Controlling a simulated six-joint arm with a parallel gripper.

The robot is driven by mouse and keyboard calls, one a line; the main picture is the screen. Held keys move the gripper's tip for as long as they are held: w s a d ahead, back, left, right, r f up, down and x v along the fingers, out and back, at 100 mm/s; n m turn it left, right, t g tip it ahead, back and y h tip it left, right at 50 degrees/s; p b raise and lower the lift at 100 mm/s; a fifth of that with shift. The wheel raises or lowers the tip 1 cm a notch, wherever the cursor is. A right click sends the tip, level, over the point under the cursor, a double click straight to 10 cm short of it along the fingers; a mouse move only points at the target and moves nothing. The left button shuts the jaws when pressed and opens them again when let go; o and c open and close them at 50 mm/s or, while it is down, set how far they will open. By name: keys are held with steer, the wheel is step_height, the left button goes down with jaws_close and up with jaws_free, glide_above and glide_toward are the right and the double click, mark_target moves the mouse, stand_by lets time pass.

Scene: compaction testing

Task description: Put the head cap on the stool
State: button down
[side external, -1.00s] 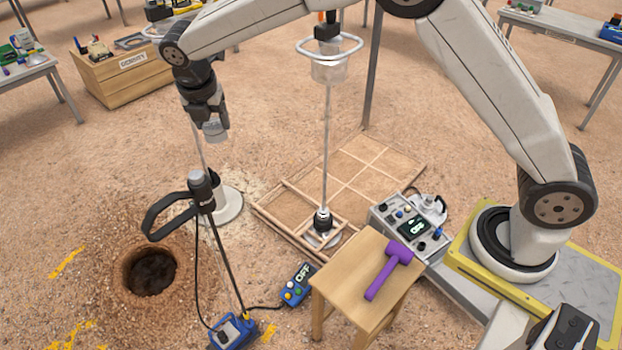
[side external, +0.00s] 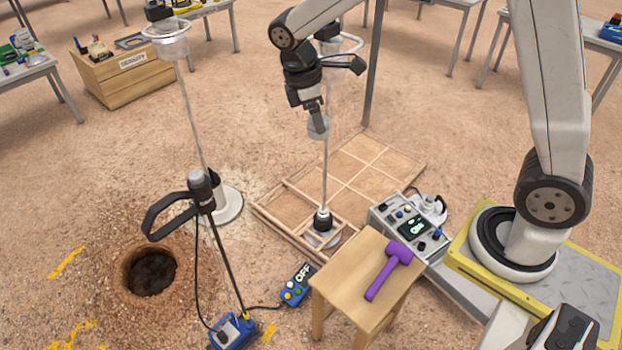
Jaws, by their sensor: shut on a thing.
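My gripper (side external: 316,112) points down in the upper middle of the side external view. It is shut on a small, grey, rounded piece, which looks like the head cap (side external: 318,128). The cap hangs high above the ground, in front of the upright rod over the wooden grid. The wooden stool (side external: 343,282) stands at the lower right, below and to the right of the gripper. A purple mallet (side external: 389,268) lies on the right part of its top. The left part of the stool top is bare.
A rod with a clear cup (side external: 326,170) stands on the wooden grid (side external: 370,165). A control box (side external: 408,228) is right behind the stool. A handled probe (side external: 203,190) stands near the hole (side external: 150,270). An OFF remote (side external: 298,284) lies left of the stool.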

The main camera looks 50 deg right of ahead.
steer(key=s+d+f+m+g+y, duration=0.1)
steer(key=s+d+m, duration=0.3)
steer(key=s+m, duration=0.4)
step_height(320, 180, down, 42)
steer(key=n, duration=0.1)
steer(key=shift+s+a, duration=0.15)
steer(key=shift+s, duration=0.25)
stand_by(0.4)
stand_by(0.5)
steer(key=shift+f, duration=4)
steer(key=shift+f, duration=0.45)
steer(key=shift+c, duration=1.8)
jaws_free()
